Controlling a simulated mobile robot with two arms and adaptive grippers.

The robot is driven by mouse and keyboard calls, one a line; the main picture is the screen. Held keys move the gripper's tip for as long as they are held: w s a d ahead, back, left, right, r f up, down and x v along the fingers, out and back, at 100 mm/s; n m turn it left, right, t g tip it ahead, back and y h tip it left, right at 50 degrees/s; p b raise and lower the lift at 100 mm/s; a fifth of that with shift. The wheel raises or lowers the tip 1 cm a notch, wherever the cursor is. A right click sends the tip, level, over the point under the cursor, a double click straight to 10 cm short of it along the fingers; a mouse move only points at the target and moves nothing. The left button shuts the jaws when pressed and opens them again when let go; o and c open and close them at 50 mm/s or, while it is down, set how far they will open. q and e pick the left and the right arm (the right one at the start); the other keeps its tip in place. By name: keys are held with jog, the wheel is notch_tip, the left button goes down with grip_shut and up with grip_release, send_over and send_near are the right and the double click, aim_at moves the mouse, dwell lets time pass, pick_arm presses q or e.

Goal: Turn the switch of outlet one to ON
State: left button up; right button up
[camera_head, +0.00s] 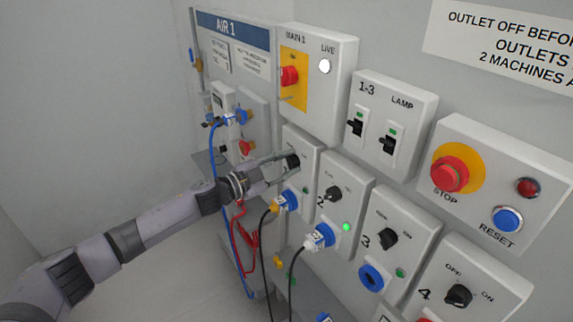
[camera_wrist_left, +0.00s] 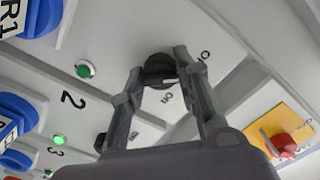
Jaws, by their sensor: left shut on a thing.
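Outlet one is a light grey box (camera_head: 301,142) left of the box marked 2, with a black rotary switch knob (camera_head: 292,162). My left gripper (camera_head: 286,157) reaches it from the left, its fingers shut on the knob. In the left wrist view the gripper (camera_wrist_left: 159,72) has one fingertip on each side of the knob (camera_wrist_left: 157,64). The ON/OFF lettering beside the knob is partly hidden, and I cannot tell which way it points. The small green lamp (camera_wrist_left: 84,71) on this box looks dim. My right gripper is not in view.
Blue plugs (camera_head: 287,201) with hanging cables sit below the switches. Box 2 (camera_head: 343,180) has a lit green lamp. The main box with a red knob (camera_head: 289,76) is above; a red stop button (camera_head: 449,174) is at right.

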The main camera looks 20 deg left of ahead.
pick_arm(q)
jog(key=m, duration=0.5)
jog(key=shift+f+b, duration=0.1)
jog(key=shift+b, duration=0.25)
jog(key=shift+m+b, duration=1.7)
jog(key=shift+m, duration=4.3)
jog(key=o, duration=1.1)
jog(key=shift+o, duration=0.2)
